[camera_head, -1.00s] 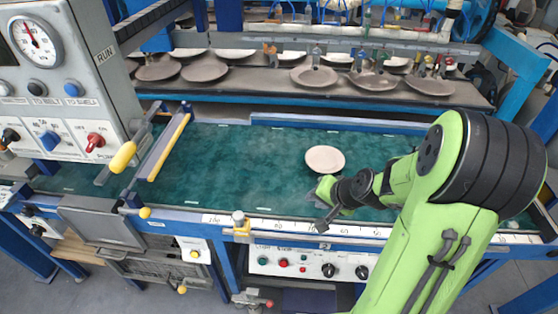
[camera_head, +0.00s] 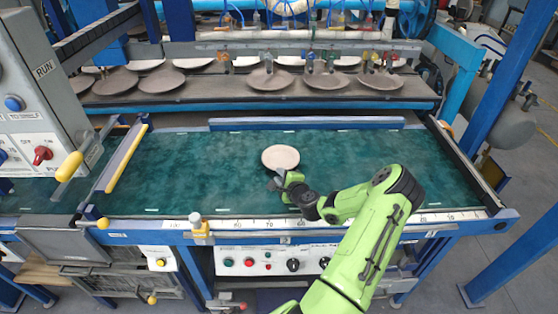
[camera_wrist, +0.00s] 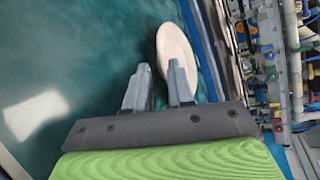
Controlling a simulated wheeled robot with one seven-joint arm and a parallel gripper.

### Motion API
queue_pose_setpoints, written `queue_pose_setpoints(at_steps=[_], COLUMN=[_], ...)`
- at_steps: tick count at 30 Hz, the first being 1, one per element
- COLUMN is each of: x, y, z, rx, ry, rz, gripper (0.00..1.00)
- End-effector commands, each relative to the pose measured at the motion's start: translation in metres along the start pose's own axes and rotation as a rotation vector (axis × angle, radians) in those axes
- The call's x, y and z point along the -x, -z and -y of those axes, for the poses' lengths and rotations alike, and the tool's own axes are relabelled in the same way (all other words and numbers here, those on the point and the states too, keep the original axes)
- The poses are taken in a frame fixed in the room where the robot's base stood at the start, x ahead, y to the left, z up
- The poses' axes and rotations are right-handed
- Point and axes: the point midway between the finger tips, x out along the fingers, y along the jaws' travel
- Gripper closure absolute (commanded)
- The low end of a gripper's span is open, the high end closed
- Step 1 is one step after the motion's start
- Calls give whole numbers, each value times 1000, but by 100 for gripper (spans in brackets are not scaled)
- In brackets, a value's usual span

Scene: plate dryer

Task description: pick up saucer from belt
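The saucer (camera_head: 280,157) is pale beige and round, and lies on the green belt (camera_head: 200,165) near its middle. My gripper (camera_head: 277,183) is just at the near edge of the saucer in the head view. In the wrist view the saucer (camera_wrist: 176,52) appears just beyond the fingertips, mostly past the right finger. The wrist view does not clearly show whether a finger touches the saucer.
A shelf (camera_head: 200,98) behind the belt holds several brown plates. A blue rail (camera_head: 310,124) runs along the belt's far side, and a ruler edge (camera_head: 250,224) along the near side. A control box (camera_head: 40,110) stands at the left. The belt is clear on both sides.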

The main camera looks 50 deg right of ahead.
Motion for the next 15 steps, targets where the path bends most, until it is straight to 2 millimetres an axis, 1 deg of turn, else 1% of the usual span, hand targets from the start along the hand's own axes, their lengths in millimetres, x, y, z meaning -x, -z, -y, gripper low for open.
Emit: queue_pose_setpoints(at_steps=[1, 5, 10, 12, 15], x=[-7, -22, -54, -62, -64], y=[0, -1, -1, -2, -1], z=[0, -1, -1, -1, 0], rx=[1, 0, 1, 1, 1], ry=[0, -1, -1, -1, -2], rz=[1, 1, 0, 1, -1], gripper=[77, 77, 77, 77, 77])
